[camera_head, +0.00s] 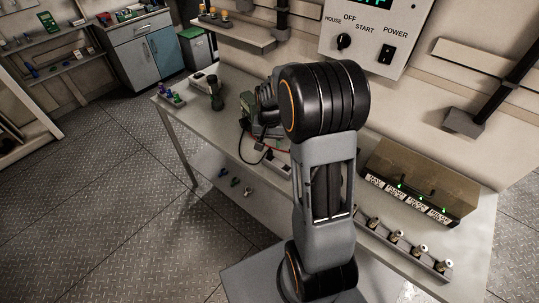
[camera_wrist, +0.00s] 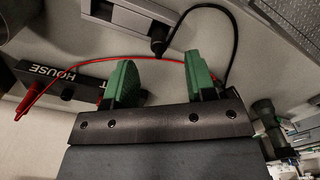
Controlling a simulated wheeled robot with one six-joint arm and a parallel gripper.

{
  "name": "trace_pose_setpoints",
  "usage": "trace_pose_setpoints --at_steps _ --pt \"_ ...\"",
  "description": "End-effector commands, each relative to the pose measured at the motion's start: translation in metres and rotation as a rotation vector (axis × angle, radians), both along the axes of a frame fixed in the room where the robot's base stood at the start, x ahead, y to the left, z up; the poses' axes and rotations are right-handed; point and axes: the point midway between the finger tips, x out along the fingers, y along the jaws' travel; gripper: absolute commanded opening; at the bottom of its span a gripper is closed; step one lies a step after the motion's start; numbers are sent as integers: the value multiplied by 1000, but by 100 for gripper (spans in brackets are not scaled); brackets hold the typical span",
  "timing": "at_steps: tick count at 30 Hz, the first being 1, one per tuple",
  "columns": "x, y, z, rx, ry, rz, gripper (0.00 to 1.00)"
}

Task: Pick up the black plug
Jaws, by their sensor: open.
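In the wrist view, my gripper (camera_wrist: 160,80) is open, its two green fingers spread apart with nothing between them. The black plug (camera_wrist: 158,46) appears just beyond the fingertips, roughly midway between them in the picture. A black cable (camera_wrist: 236,40) curves up and over to the right near it. I cannot tell the height of the fingers above the plug. In the head view, my arm covers much of the bench middle, and the plug cannot be made out there.
A red lead (camera_wrist: 150,55) runs behind the fingers to a red probe at left. A black block marked HOUSE (camera_wrist: 60,72) lies left of the fingers. A grey box (camera_wrist: 125,18) is beyond them. On the bench, a glass-topped case (camera_head: 420,182) stands right of my arm.

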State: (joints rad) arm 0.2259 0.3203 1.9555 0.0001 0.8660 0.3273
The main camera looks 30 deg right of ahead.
Motion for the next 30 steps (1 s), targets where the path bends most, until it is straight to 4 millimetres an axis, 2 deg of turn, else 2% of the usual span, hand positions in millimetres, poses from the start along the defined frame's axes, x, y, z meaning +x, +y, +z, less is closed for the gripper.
trace_pose_setpoints --at_steps 8,19,29,30 --pt "-1 0 -17 0 2 0 51" --pt "1 -4 -60 0 2 1 51" --pt "2 -4 -66 -1 -1 1 51" --pt "2 -4 -66 0 0 1 48"
